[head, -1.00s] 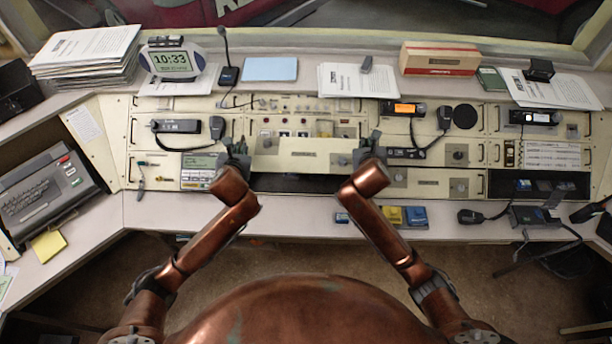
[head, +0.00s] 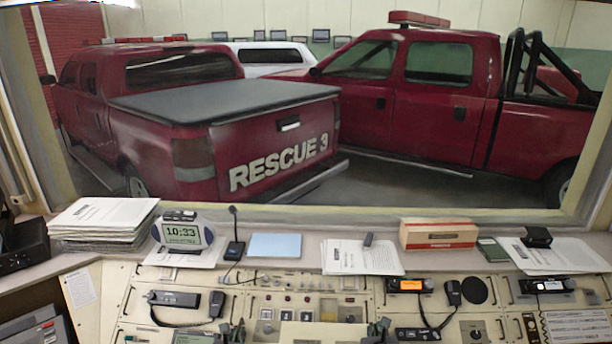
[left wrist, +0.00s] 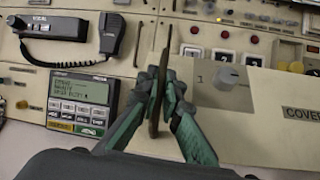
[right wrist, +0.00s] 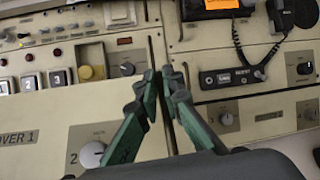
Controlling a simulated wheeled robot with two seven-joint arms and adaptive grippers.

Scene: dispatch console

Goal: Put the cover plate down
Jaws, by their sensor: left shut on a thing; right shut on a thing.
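The cover plate is a cream panel with knobs marked 1 and 2 and a "COVER" label. Its top strip shows at the bottom edge of the head view (head: 312,332); the rest is cut off. My left gripper (head: 234,332) is shut at its left end; in the left wrist view the fingers (left wrist: 161,88) pinch a thin upright edge beside the plate face (left wrist: 255,115). My right gripper (head: 378,329) is shut at its right end; in the right wrist view the fingers (right wrist: 167,80) close beside the plate (right wrist: 55,155). I cannot tell whether the plate touches the console.
Behind the plate are console switches and red buttons (right wrist: 57,54). A radio with a handset (left wrist: 70,27) lies left, another radio (right wrist: 228,77) right. A clock (head: 183,233), papers (head: 350,256) and a box (head: 438,234) stand on the shelf below the window.

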